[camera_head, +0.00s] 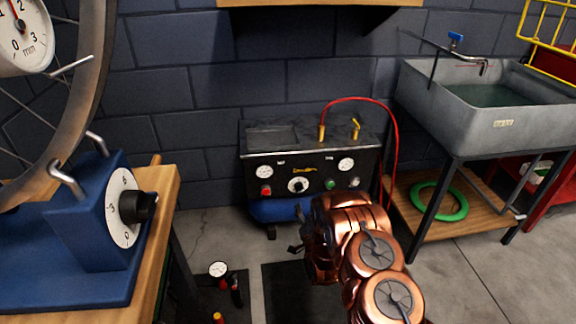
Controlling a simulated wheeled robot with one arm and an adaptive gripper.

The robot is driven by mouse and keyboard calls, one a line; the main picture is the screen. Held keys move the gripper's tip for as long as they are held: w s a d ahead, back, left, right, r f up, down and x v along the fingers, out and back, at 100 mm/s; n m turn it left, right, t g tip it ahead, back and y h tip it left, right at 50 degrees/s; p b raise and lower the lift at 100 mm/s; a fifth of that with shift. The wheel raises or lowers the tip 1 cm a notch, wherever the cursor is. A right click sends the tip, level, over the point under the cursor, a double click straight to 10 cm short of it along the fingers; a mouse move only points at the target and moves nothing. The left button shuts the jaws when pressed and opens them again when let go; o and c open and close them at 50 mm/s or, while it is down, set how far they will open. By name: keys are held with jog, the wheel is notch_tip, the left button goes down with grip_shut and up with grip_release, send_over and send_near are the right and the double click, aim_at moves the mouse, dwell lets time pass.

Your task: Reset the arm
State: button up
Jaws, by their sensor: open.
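My copper-coloured arm reaches up from the bottom of the head view, right of centre, with its rounded joints nearest the camera. My gripper (297,248) is mostly hidden behind the arm's links; only a small dark part shows at their left side. It is open, and I see nothing held in it. The arm is in front of the black compressor unit (270,170) and overlaps its lower right part in the picture.
A wooden bench (163,185) at left carries a blue stand (90,225) with a dial, beside a wheel (88,90). A grey sink (480,130) stands at right above a green ring (440,212). A red hose (390,115) arches behind. A gauge (218,269) is low down.

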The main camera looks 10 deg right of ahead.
jog(key=s+r+n+g+p, duration=0.1)
jog(key=s+r+g+p, duration=0.3)
jog(key=r, duration=0.6)
jog(key=s+r+n+g+p, duration=0.2)
jog(key=r+p, duration=0.4)
jog(key=r, duration=0.5)
jog(key=s+r+n+g+p, duration=0.1)
jog(key=s+r+g+p, duration=0.3)
jog(key=r, duration=0.6)
jog(key=s+r+n+g+p, duration=0.1)
jog(key=s+r+g+p, duration=0.2)
jog(key=s+r, duration=0.7)
jog(key=s+r+n+g+p, duration=0.2)
jog(key=s+r+p, duration=0.6)
jog(key=s, duration=1.2)
jog(key=s+r+n+g+p, duration=0.1)
jog(key=s+r+g+p, duration=0.3)
jog(key=s+r, duration=0.8)
jog(key=s+p, duration=0.2)
jog(key=s, duration=0.1)
jog(key=shift+r+n+g, duration=0.4)
